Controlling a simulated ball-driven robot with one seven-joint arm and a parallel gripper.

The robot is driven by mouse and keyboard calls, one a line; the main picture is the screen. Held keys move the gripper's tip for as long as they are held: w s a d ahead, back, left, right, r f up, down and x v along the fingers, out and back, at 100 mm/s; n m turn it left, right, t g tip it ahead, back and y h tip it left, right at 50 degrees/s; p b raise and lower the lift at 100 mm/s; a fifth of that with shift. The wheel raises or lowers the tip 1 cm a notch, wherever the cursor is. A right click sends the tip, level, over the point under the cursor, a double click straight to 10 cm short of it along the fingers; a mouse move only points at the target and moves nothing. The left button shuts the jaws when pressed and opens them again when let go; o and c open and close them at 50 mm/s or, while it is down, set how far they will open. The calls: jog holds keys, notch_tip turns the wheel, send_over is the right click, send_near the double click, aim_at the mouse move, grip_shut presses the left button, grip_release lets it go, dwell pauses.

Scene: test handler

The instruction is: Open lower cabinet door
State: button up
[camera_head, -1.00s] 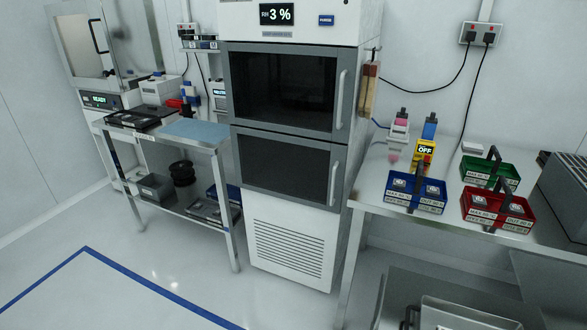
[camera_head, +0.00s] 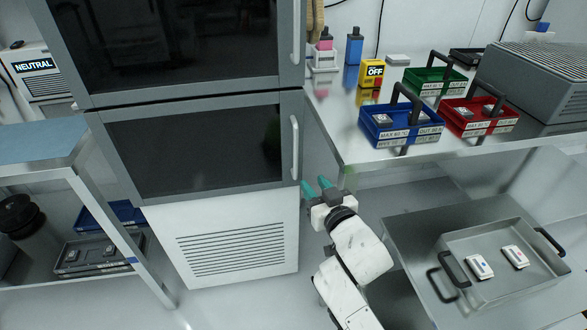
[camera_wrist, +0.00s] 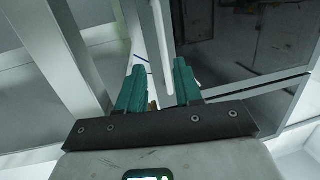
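The lower cabinet door (camera_head: 195,150) has a grey frame and a dark glass pane, and it is shut. Its light vertical handle (camera_head: 294,148) is on the right edge. My gripper (camera_head: 316,184) has teal fingers and is just below and right of the handle's lower end. In the wrist view my gripper (camera_wrist: 159,68) is open, with a gap between the fingers. There the handle (camera_wrist: 159,40) runs between the two finger lines, beyond or between the tips; I cannot tell if it touches them. Nothing is held.
The upper door (camera_head: 180,45) is shut above. A steel table (camera_head: 350,145) with blue (camera_head: 400,128), green (camera_head: 436,82) and red (camera_head: 480,120) bins is close right of the handle. A tray (camera_head: 505,265) sits lower right. A side table (camera_head: 40,145) stands left of the cabinet.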

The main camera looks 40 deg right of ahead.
aim_at(297, 155)
jog(key=shift+t, duration=0.7)
jog(key=x, duration=0.4)
jog(key=r+x, duration=0.1)
jog(key=x, duration=0.6)
jog(key=shift+w+d+r, duration=0.1)
jog(key=shift+w+r, duration=0.2)
jog(key=shift+c, duration=0.4)
grip_shut()
